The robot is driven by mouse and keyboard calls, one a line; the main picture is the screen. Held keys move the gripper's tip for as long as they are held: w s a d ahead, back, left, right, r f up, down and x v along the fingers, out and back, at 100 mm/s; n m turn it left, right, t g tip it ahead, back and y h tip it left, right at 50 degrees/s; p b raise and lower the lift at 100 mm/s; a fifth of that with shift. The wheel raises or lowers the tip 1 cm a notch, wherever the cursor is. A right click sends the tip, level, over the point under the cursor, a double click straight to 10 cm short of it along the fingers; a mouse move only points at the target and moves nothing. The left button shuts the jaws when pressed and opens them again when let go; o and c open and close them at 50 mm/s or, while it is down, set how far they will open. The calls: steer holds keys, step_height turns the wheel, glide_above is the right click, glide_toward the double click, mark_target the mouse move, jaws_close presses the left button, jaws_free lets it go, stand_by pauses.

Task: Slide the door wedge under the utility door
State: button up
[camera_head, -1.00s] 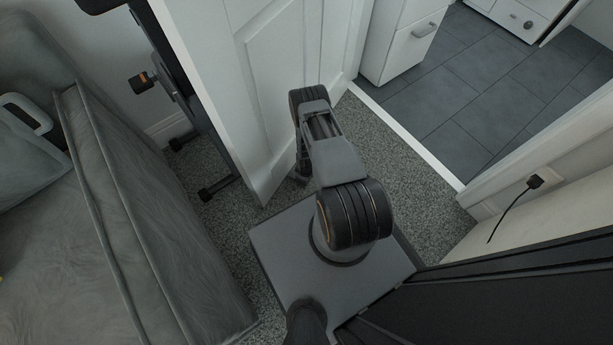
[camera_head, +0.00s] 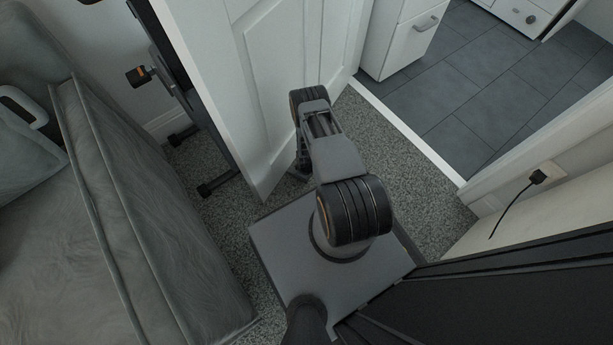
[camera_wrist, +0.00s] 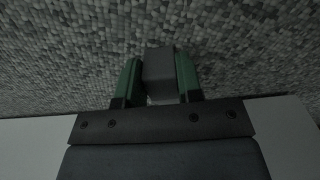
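The white panelled utility door (camera_head: 262,75) stands open in the head view, its lower edge close above the grey carpet. In the wrist view, a grey block-like door wedge (camera_wrist: 160,74) sits between the green fingers of my gripper (camera_wrist: 159,80). Both fingers appear to press on its sides, so the gripper looks shut on it. Carpet lies beyond the wedge. A pale surface, perhaps the door, runs behind the gripper in the wrist view. In the head view my own arm hides the gripper and wedge near the door's foot.
A grey sofa (camera_head: 150,230) fills the left. Dark exercise equipment (camera_head: 170,85) stands behind the door. A white cabinet (camera_head: 398,40) stands beyond the doorway on dark tiles (camera_head: 455,85). A plug with a cord (camera_head: 537,177) is on the right wall. Carpet (camera_head: 425,190) is clear right of my arm.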

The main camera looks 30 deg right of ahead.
steer(key=c, duration=0.4)
steer(key=shift+c, duration=0.2)
steer(key=shift+w+d, duration=0.1)
steer(key=shift+w+d+f+b, duration=0.1)
steer(key=shift+w+d+b, duration=0.1)
steer(key=shift+d+b, duration=0.25)
steer(key=shift+o, duration=0.3)
steer(key=shift+w+d, duration=0.2)
steer(key=shift+d, duration=0.2)
steer(key=o, duration=1.1)
steer(key=shift+a, duration=0.1)
steer(key=shift+c, duration=0.2)
step_height(320, 180, up, 14)
steer(key=p, duration=0.6)
steer(key=shift+s, duration=0.1)
